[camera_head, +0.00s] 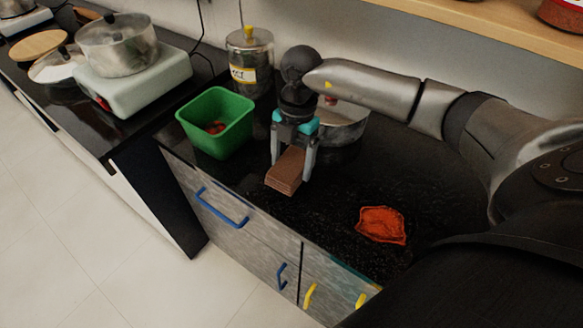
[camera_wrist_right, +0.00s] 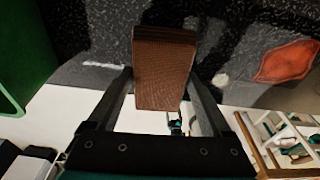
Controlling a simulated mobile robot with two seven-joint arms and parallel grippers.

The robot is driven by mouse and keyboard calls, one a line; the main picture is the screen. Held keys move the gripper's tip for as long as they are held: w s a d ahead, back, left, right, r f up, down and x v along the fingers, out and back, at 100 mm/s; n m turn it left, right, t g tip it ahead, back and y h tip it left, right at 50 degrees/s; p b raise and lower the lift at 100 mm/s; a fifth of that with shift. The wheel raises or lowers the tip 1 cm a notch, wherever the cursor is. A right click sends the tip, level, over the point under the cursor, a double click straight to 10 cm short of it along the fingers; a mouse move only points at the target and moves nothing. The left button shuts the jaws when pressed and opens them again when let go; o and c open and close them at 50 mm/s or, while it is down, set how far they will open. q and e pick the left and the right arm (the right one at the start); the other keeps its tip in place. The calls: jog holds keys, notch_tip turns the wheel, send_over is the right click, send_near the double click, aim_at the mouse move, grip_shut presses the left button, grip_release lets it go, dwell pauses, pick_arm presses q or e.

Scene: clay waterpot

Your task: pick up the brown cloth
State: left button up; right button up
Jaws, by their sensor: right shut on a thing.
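The brown cloth (camera_head: 286,170) is a folded, block-like stack with a woven face. My right gripper (camera_head: 293,165) is shut on it, with one finger on each side. In the head view they are over the front part of the black counter; I cannot tell whether the cloth touches the top. In the right wrist view the cloth (camera_wrist_right: 164,70) sits between the two fingers (camera_wrist_right: 160,95). My left gripper is not in view.
A green bin (camera_head: 217,120) with red items stands left of the gripper. A metal pot (camera_head: 343,122) and a glass jar (camera_head: 250,62) stand behind. An orange-red cloth-like piece (camera_head: 381,224) lies flat to the right. A stove with a pot (camera_head: 118,45) is at far left.

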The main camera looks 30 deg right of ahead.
aim_at(292, 162)
notch_tip(292, 162, up, 16)
jog(key=p, duration=0.2)
jog(key=shift+p, duration=0.35)
jog(key=shift+r, duration=0.1)
jog(key=o, duration=0.9)
jog(key=shift+c, duration=0.2)
jog(key=c, duration=0.7)
